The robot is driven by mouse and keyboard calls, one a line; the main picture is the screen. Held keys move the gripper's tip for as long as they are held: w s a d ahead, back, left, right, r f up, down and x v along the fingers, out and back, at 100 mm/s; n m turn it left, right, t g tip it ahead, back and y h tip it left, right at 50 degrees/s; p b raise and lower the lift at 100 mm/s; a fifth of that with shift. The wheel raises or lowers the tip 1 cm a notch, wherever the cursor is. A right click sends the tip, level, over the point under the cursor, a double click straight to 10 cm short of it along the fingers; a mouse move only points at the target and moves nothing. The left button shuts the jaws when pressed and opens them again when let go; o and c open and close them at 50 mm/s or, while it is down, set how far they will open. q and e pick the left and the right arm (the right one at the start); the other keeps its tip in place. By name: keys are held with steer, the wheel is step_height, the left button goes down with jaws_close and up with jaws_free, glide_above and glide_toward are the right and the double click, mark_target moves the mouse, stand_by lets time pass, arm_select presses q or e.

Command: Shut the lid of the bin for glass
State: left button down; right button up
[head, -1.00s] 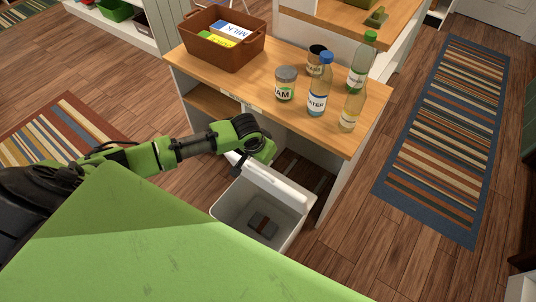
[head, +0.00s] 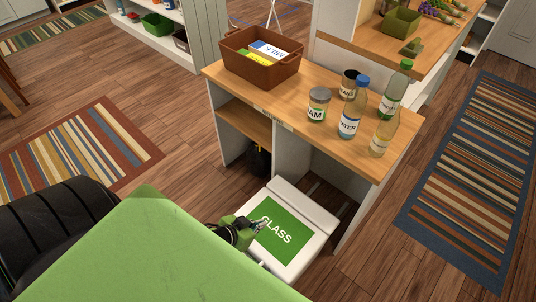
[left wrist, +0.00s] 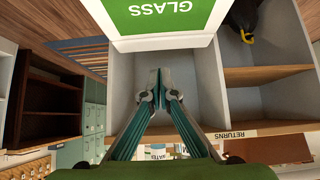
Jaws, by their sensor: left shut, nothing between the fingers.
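The white bin for glass stands in front of the wooden-topped unit. Its lid (head: 284,236), with a green GLASS label, lies down over the bin's opening and hides the inside. I cannot tell whether its edge is fully seated. The lid also shows at the top of the left wrist view (left wrist: 160,40), label upside down. My left gripper (head: 262,225) is shut and empty at the lid's left side, its tips over the label in the head view; contact is unclear. Its shut fingers (left wrist: 157,80) point toward the unit in the wrist view. My right gripper is out of view.
The unit's top (head: 290,105) carries a brown basket (head: 262,62), a jam jar (head: 319,105), a dark can and several bottles (head: 350,112). Floor right of the bin is clear.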

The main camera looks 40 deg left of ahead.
arm_select(q)
steer(key=s+f+b, duration=0.3)
steer(key=s+f, duration=0.3)
steer(key=f, duration=0.3)
steer(key=shift+a+f+b, duration=0.25)
steer(key=shift+a+b, duration=0.1)
steer(key=shift+a, duration=0.05)
steer(key=shift+s+r, duration=0.1)
step_height(320, 180, up, 4)
steer(key=p, duration=0.5)
steer(key=s+a+f+b, duration=0.1)
steer(key=s+b, duration=0.1)
steer(key=s, duration=0.7)
steer(key=shift+a+f, duration=0.15)
steer(key=shift+f, duration=0.15)
